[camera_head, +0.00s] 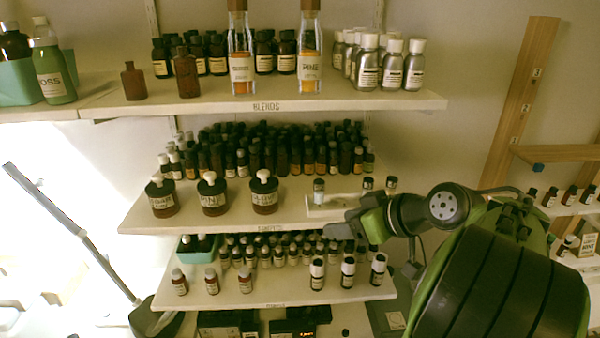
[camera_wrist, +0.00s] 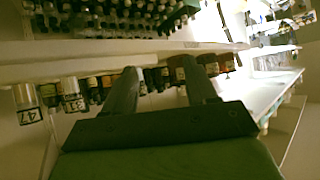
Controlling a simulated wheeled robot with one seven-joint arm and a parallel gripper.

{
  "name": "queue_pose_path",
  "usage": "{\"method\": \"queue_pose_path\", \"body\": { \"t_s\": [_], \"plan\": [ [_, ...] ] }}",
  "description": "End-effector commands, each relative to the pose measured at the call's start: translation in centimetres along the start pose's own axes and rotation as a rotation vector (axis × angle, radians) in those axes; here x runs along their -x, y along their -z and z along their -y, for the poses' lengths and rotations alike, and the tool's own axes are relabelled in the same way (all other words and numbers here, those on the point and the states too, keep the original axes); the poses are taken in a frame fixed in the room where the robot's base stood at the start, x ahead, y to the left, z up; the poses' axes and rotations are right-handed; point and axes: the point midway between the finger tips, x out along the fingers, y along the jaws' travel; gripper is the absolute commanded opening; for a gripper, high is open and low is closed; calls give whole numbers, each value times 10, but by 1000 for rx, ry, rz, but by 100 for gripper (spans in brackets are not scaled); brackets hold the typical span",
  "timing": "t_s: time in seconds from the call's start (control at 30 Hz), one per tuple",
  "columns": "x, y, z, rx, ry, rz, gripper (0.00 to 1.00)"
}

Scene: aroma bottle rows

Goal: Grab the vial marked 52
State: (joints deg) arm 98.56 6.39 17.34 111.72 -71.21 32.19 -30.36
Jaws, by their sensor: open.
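No label that I can read shows 52. In the wrist view two pale vials with number labels show at the left, a nearer vial (camera_wrist: 28,105) whose label looks like 47 and a second vial (camera_wrist: 72,95) whose number is unclear. In the head view a small vial (camera_head: 319,190) stands on a white block on the middle shelf, with two more small vials (camera_head: 368,184) and (camera_head: 391,185) to its right. My gripper (camera_head: 336,230) is at the front edge of that shelf, pointing left, partly hidden by my wrist. Its two fingers (camera_wrist: 157,66) are apart with nothing gripped between them.
The middle shelf (camera_head: 240,216) holds crowded dark bottles and three stoppered jars (camera_head: 212,195). The upper shelf (camera_head: 200,105) holds bottles. Open air lies in front of the shelves.

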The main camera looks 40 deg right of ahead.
Motion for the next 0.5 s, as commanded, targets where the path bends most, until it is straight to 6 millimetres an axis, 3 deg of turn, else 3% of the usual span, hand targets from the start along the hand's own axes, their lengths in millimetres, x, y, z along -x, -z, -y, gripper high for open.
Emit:
{"method": "queue_pose_path", "body": {
  "t_s": [0.03,0.1,0.2,0.27,0.5],
  "plan": [
    [34,12,-19,-11,-26,-70,57],
    [61,15,-33,-5,-50,-148,57],
    [82,16,-41,9,-69,-210,57],
    [82,15,-42,14,-70,-221,57],
    [43,15,-44,17,-66,-218,57]
  ]
}}
